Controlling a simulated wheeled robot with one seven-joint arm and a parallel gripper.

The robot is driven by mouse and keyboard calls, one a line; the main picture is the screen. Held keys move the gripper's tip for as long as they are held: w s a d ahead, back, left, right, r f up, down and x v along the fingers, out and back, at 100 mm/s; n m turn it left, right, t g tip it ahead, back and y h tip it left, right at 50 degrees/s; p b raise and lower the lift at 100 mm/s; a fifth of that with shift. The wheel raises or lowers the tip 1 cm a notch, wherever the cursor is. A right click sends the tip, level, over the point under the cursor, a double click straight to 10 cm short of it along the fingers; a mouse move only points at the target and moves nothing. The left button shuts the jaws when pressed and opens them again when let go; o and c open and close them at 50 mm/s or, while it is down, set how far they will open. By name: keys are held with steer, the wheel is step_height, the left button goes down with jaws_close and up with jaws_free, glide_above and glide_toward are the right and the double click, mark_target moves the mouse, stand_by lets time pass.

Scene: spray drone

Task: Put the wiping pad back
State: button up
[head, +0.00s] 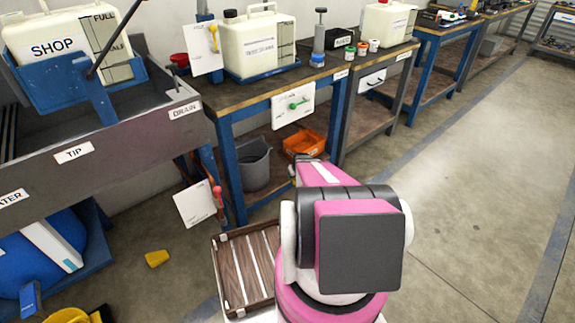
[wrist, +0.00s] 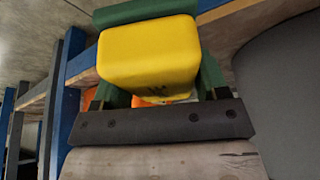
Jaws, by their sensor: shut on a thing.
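A yellow block with rounded edges, apparently the wiping pad (wrist: 148,52), fills the middle of the wrist view. My gripper (wrist: 158,84) is shut on it; green finger parts show on both sides and behind its far edge. A small dark mark is on the pad's near face. In the head view my pink and white arm hides my gripper and the pad. A small yellow piece (head: 157,258) lies on the floor left of the tray; I cannot tell what it is.
A wooden slatted tray (head: 222,275) is beside my arm. A workbench (head: 225,100) with jugs stands ahead, with a grey bucket (head: 253,165) and an orange bin (head: 304,142) beneath. A grey sink (head: 125,140) is at left. The floor at right is clear.

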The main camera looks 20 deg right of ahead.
steer(key=w, duration=1.2)
steer(key=shift+w+d, duration=0.3)
steer(key=shift+w, duration=0.1)
steer(key=shift+s+x, duration=0.1)
steer(key=shift+x, duration=0.8)
steer(key=shift+s+x, duration=0.15)
steer(key=shift+x, duration=0.75)
steer(key=shift+f, duration=0.15)
steer(key=shift+f, duration=0.1)
steer(key=o, duration=0.8)
steer(key=shift+c, duration=0.2)
steer(key=v, duration=1.2)
steer(key=shift+a+r, duration=0.1)
steer(key=shift+r, duration=0.15)
